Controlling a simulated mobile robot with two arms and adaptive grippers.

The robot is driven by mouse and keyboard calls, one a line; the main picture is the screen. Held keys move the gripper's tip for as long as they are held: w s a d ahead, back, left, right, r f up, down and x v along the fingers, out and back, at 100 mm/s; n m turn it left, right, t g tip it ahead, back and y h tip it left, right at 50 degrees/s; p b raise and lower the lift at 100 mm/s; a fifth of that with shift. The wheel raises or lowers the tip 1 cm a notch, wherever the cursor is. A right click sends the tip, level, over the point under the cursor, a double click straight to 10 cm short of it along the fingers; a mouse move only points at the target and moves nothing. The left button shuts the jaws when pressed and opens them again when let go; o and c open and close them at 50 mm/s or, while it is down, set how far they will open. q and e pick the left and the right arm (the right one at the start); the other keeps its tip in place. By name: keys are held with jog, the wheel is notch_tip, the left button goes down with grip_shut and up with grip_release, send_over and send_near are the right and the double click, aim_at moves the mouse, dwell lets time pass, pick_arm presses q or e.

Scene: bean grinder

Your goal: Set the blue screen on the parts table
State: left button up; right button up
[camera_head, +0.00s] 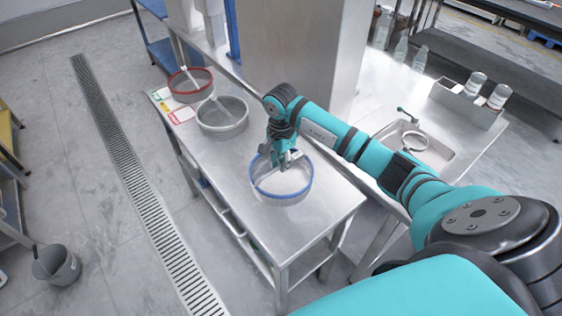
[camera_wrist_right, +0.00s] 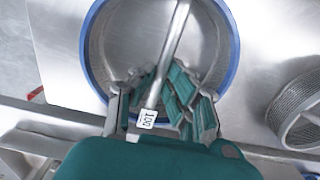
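The blue screen (camera_head: 309,190) is a round sieve with a blue rim. It sits level at the near end of the metal table (camera_head: 330,203), seemingly resting on the top. In the right wrist view its blue rim (camera_wrist_right: 234,50) fills the upper middle, and a metal bar (camera_wrist_right: 181,22) with a "100" tag crosses it. My right gripper (camera_head: 285,158) is over the screen, pointing down. Its fingers (camera_wrist_right: 165,88) flank the bar and appear closed on it; the exact contact is partly hidden. My left gripper is not in view.
A grey screen (camera_head: 222,128) and a red-rimmed screen (camera_head: 190,97) stand farther back on the same table, beside coloured cards (camera_head: 180,114). A sink counter with bottles (camera_head: 497,97) is at the right. A grey bucket (camera_head: 57,265) stands on the floor at left.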

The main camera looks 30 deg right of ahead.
jog(key=o, duration=0.4)
jog(key=shift+r, duration=0.1)
jog(key=shift+r, duration=0.6)
jog(key=shift+r+b, duration=1.4)
jog(key=shift+r, duration=4.1)
